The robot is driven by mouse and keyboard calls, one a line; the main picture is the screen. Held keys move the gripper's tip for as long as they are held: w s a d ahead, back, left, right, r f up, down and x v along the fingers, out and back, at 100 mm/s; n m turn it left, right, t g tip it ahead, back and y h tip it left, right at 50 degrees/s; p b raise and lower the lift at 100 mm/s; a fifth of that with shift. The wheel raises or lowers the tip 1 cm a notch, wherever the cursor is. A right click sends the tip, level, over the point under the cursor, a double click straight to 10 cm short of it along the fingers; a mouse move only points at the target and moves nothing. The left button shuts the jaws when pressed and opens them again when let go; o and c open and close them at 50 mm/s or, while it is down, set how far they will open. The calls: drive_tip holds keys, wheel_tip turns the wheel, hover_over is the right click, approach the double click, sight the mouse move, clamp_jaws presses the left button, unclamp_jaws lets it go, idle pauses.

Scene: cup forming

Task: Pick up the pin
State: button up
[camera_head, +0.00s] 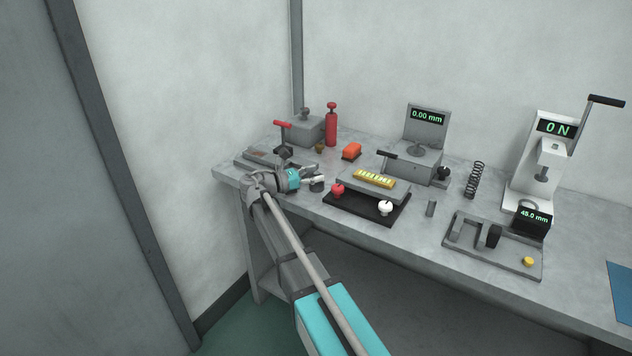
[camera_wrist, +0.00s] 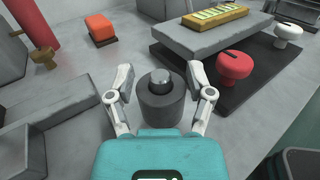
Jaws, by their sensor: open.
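A short dark grey cylinder with a lighter round metal pin or knob on top (camera_wrist: 161,80) stands on the table between my fingers in the wrist view. In the head view it shows beside the fingertips (camera_head: 317,186). My gripper (camera_head: 314,175) is open, one finger on each side of the cylinder, with gaps visible in the wrist view (camera_wrist: 161,76). Nothing is held. A small grey upright cylinder (camera_head: 431,208) stands farther right on the table. I cannot tell for certain which of these is the pin.
A black base (camera_head: 366,207) with red knob (camera_head: 338,190), white knob (camera_head: 385,208) and a yellow block (camera_head: 374,178) is just right. An orange block (camera_head: 351,151), red cylinder (camera_head: 331,126) and red-handled fixture (camera_head: 283,138) stand behind. Gauge and press are farther right.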

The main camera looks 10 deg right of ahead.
idle(0.4)
clamp_jaws()
